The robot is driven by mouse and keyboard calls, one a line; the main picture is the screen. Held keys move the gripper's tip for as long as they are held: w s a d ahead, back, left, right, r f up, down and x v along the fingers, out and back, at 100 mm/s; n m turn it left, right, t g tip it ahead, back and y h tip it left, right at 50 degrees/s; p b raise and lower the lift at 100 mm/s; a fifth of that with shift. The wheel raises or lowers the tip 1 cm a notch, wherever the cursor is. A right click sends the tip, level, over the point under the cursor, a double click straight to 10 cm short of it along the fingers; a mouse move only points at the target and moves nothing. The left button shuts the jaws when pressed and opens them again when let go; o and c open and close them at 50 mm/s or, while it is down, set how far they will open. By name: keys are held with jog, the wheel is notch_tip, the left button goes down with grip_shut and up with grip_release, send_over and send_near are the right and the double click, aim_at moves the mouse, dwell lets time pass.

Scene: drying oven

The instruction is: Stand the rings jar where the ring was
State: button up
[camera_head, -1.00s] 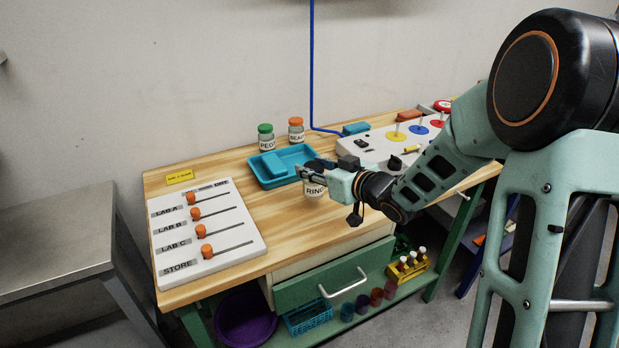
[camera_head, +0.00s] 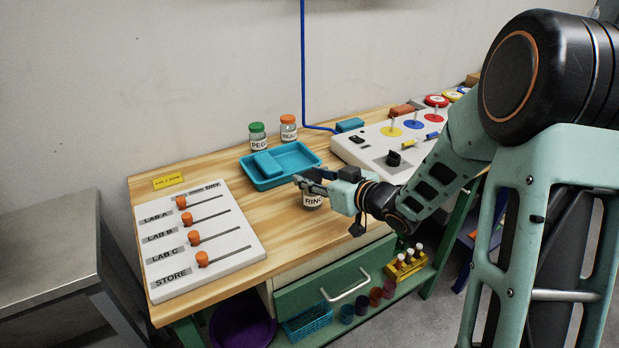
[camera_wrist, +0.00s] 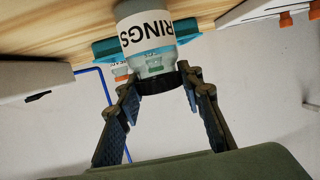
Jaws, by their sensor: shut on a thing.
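The rings jar (camera_wrist: 150,38) is clear glass with a white RINGS label and a dark lid. It looks upside down in the wrist view, with the lid between my fingers. In the head view the rings jar (camera_head: 312,201) is at the bench's front middle, partly hidden by my gripper (camera_head: 311,183). My gripper (camera_wrist: 160,85) is shut on the jar at its lid. The jar looks upright in the head view; I cannot tell whether its base touches the bench. I cannot make out a loose ring.
A blue tray (camera_head: 305,160) lies behind the jar, with the green-lidded PEGS jar (camera_head: 257,136) and an orange-lidded jar (camera_head: 288,129) beyond. A slider board (camera_head: 164,262) is left, a white panel (camera_head: 372,145) right. Bare wood (camera_head: 270,240) lies left of the jar.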

jog(key=shift+f, duration=0.15)
jog(key=o, duration=1.2)
jog(key=shift+d+r, duration=0.1)
jog(key=shift+r, duration=0.2)
jog(key=p+v, duration=0.1)
jog(key=v, duration=1.1)
jog(key=shift+p, duration=0.3)
jog(key=shift+f, duration=0.1)
